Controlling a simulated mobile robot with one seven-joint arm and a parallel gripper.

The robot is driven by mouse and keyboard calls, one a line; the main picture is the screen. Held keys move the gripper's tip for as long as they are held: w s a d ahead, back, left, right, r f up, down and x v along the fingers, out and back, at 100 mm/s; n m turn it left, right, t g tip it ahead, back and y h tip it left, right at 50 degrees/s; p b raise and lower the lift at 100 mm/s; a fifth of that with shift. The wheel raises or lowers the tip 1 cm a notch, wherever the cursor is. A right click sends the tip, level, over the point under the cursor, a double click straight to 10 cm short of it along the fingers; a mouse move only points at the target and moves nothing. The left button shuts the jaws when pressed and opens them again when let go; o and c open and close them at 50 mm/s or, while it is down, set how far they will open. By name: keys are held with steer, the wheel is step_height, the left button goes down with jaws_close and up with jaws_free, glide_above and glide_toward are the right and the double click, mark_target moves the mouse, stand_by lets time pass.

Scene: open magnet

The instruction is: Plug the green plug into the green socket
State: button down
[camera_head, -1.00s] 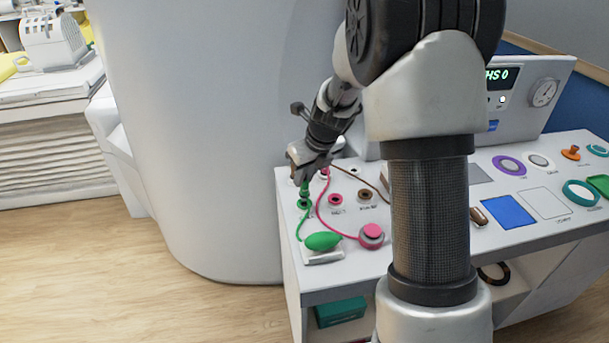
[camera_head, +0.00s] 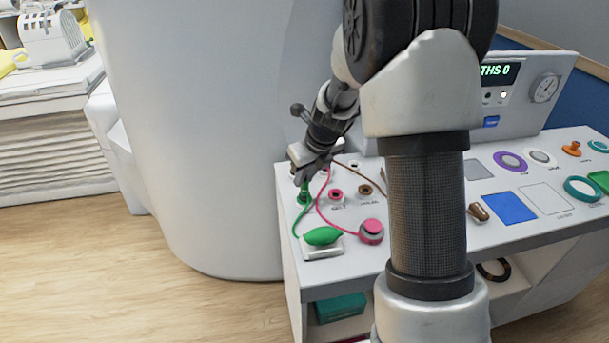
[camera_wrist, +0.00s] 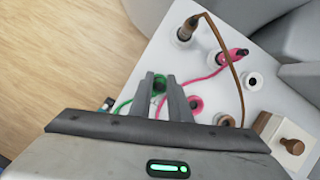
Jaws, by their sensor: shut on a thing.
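In the head view my gripper (camera_head: 303,178) points down at the left end of the white console, shut on the green plug (camera_head: 304,194). The plug stands roughly upright at the green socket's place; the socket is mostly covered, and I cannot tell whether the plug is seated. A green cable (camera_head: 294,218) runs from the plug to a green bulb (camera_head: 323,236) on the console. In the wrist view my gripper's two fingers (camera_wrist: 159,92) stand close together, with green (camera_wrist: 159,82) showing between them.
A pink socket (camera_head: 336,194) and a brown socket (camera_head: 365,190) lie right of the plug. A pink cable (camera_head: 319,208) passes close by to a pink button (camera_head: 371,230). The wrist view shows a pink plug (camera_wrist: 233,54) and a brown plug (camera_wrist: 186,32). A large white housing (camera_head: 200,150) stands left.

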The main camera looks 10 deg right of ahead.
steer(key=shift+f, duration=0.55)
steer(key=c, duration=1.6)
jaws_free()
steer(key=shift+r, duration=0.15)
